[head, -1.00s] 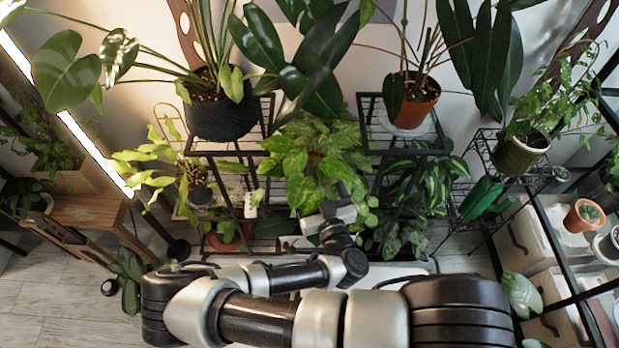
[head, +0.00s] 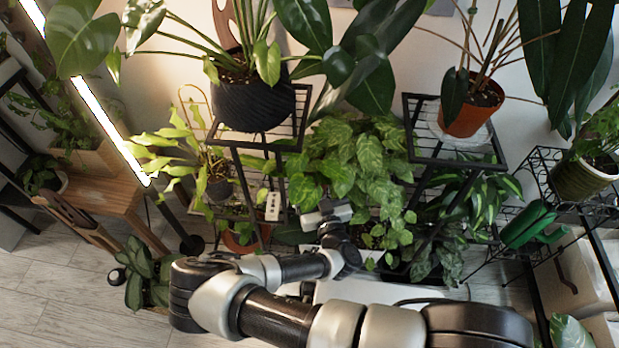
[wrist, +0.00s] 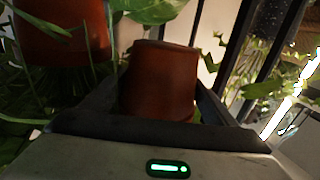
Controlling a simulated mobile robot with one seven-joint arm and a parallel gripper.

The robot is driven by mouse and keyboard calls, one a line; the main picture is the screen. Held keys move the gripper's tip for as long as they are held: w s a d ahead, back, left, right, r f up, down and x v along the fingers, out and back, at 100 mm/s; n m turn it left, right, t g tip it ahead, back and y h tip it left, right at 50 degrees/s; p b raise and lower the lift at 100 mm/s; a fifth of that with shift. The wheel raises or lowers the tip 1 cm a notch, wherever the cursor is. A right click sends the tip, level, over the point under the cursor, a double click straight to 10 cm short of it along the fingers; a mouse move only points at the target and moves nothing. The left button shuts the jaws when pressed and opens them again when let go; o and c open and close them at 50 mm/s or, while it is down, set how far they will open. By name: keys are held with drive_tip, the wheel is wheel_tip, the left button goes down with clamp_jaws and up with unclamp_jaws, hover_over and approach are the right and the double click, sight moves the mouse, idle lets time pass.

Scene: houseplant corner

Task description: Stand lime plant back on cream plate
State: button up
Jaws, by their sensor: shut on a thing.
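In the wrist view, my gripper (wrist: 155,108) is shut on a small terracotta pot (wrist: 158,80), with a dark finger on each side of it. In the head view, my gripper (head: 335,212) reaches into the middle of the plant rack. Bright green leaves, apparently the lime plant (head: 312,182), show just beyond and left of it. The held pot is hidden in the head view, so I cannot tell for sure that these leaves belong to it, or how far it tilts. I cannot make out the cream plate in either view.
A black pot (head: 252,103) and a terracotta pot (head: 472,105) on a pale saucer stand on the upper shelves. Black rack bars (head: 432,212) flank the middle gap. Another terracotta pot (wrist: 62,38) is close left in the wrist view. A white power strip (head: 273,206) hangs left.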

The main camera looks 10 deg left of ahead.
sight(308, 162)
drive_tip(key=x, duration=0.4)
drive_tip(key=b+x, duration=0.1)
drive_tip(key=x, duration=0.1)
drive_tip(key=shift+w+d, duration=0.2)
drive_tip(key=shift+d, duration=0.05)
drive_tip(key=shift+s+d+f+b, duration=0.1)
drive_tip(key=shift+f+b, duration=0.2)
drive_tip(key=shift+f, duration=0.4)
wheel_tip(308, 162, down, 5)
drive_tip(key=b, duration=0.2)
drive_tip(key=shift+f+b, duration=0.25)
drive_tip(key=shift+b, duration=0.05)
drive_tip(key=shift+f, duration=0.15)
drive_tip(key=o, duration=1.4)
drive_tip(key=shift+c, duration=0.2)
